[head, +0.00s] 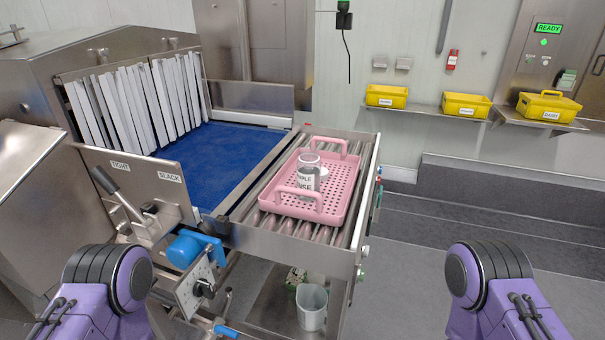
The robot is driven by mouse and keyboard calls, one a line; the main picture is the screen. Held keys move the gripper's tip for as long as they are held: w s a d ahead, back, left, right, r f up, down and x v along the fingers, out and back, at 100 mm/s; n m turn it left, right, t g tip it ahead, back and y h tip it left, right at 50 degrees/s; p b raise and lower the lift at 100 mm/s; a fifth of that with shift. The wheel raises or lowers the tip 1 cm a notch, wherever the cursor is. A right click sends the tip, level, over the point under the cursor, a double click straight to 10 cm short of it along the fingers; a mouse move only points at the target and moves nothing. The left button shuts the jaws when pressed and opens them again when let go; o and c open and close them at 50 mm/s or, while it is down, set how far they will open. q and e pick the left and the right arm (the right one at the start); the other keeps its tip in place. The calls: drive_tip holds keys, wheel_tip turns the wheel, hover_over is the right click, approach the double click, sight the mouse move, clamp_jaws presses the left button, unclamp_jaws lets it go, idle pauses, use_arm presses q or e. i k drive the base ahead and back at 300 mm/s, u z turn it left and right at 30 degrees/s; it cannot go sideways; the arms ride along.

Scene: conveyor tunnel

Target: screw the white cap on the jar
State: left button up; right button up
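A clear jar (309,163) with a white printed label stands upright in a pink perforated basket (335,197) on the roller section at the belt's end. Its top looks open. Only purple and black parts of my two arms show at the lower left and lower right. Neither gripper is in view.
The basket's two raised handles stand at its front and back. Rollers (270,221) with metal side rails surround it. A blue belt (200,158) and white strip curtain lie left. A lever and crank stand front left. Yellow bins (466,105) sit on a wall shelf; the right floor is clear.

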sight(309, 164)
drive_tip(key=u, duration=2.95)
drive_tip(key=k, duration=1.3)
drive_tip(key=z, duration=1.6)
